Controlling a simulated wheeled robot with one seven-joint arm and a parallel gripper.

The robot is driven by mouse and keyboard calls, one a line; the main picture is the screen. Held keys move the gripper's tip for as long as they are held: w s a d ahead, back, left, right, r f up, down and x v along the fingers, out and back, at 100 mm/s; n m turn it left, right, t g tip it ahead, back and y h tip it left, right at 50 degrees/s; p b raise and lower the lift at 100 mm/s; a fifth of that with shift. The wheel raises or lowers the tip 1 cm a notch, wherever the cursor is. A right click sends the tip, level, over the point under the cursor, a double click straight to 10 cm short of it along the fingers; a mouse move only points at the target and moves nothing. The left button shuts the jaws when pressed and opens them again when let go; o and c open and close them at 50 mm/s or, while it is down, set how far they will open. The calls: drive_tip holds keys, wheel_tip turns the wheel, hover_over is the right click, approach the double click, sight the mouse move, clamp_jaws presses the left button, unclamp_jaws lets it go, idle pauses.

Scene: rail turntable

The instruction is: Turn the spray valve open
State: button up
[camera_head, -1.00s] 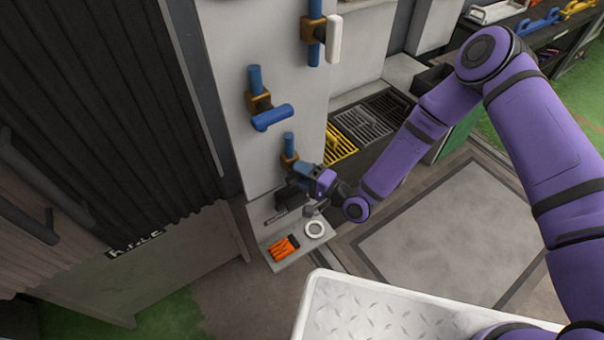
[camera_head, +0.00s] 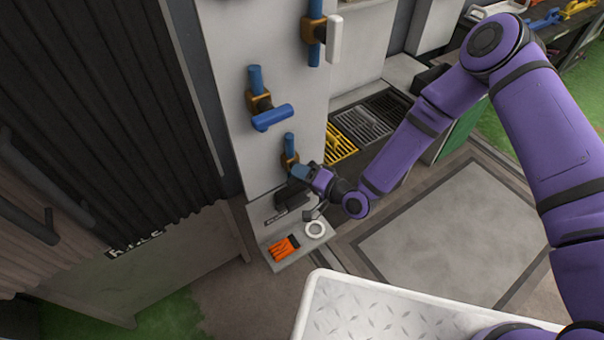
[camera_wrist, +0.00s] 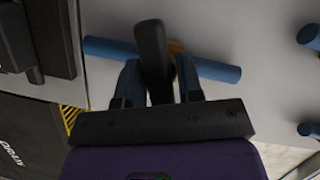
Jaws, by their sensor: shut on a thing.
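The lowest valve on the pale wall panel has a blue pipe (camera_head: 289,142) and a brass body (camera_head: 289,160). My gripper (camera_head: 300,172) is at this valve in the head view and covers much of it. In the wrist view, the valve's black lever handle (camera_wrist: 152,50) stands between the two blue fingers of my gripper (camera_wrist: 160,80), which are shut on it. The blue pipe (camera_wrist: 212,68) runs crosswise behind the handle, and only a little brass shows. I cannot tell the handle's exact angle to the pipe from the head view.
Above are a valve with a blue handle (camera_head: 272,117) and one with a white handle (camera_head: 333,38). A small shelf below holds a white ring (camera_head: 315,229) and an orange item (camera_head: 284,248). Yellow and dark grates (camera_head: 362,124) lie to the right.

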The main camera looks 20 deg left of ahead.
drive_tip(key=n+h, duration=0.1)
drive_tip(key=n, duration=0.2)
drive_tip(key=shift+t+h, duration=0.3)
drive_tip(key=n+h, duration=0.1)
drive_tip(key=n, duration=0.1)
drive_tip(key=shift+n+t, duration=0.3)
drive_tip(key=n+t+h, duration=0.2)
drive_tip(key=n, duration=0.2)
drive_tip(key=shift+h, duration=0.4)
drive_tip(key=o, duration=0.7)
drive_tip(key=shift+o, duration=0.2)
drive_tip(key=v, duration=1.1)
drive_tip(key=shift+f, duration=0.1)
